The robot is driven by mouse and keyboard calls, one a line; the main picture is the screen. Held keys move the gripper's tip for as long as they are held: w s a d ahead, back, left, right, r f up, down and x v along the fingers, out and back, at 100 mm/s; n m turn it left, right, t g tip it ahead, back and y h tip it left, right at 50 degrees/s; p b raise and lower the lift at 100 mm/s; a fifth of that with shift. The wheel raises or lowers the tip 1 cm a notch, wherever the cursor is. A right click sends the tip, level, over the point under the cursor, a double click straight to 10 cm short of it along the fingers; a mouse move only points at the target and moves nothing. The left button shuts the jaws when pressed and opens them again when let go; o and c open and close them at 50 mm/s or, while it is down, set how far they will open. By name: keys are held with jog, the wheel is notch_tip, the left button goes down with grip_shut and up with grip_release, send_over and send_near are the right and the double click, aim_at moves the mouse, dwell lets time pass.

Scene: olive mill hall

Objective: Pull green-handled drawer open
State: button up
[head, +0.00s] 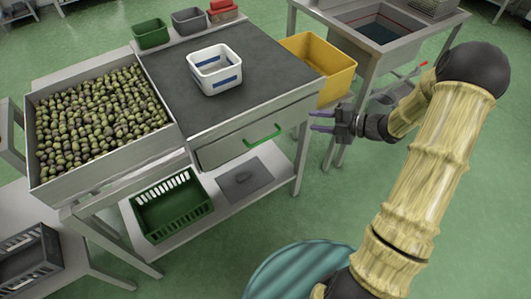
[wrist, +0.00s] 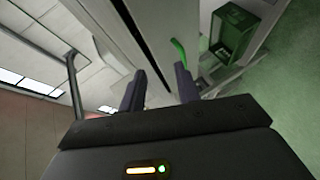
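The drawer (head: 224,150) sits under the dark worktop of the steel table, and its front looks flush with the table frame. Its green handle (head: 262,135) is a bar on the right part of the front. In the wrist view the green handle (wrist: 180,54) shows just beyond the right finger. My gripper (head: 321,121) is in the air to the right of the handle, its two purple-grey fingers pointing left. The wrist view shows the fingers (wrist: 160,90) apart with nothing between them. They do not appear to touch the handle.
A white bin (head: 215,79) stands on the worktop (head: 170,85). A yellow bin (head: 335,72) is behind my gripper. A tray of olives (head: 98,112) is at left. A green crate (head: 180,222) sits on the lower shelf. The floor before the drawer is partly clear.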

aim_at(268, 139)
jog(key=s+d+f+n+g+y+b, duration=0.1)
jog(key=s+f+n+g+y+b, duration=0.1)
jog(key=s+f+n+g+y, duration=0.1)
jog(key=shift+s+f+n, duration=0.7)
jog(key=shift+f, duration=0.15)
jog(key=b+x, duration=0.2)
jog(key=x, duration=1.5)
jog(key=shift+a, duration=0.2)
grip_shut()
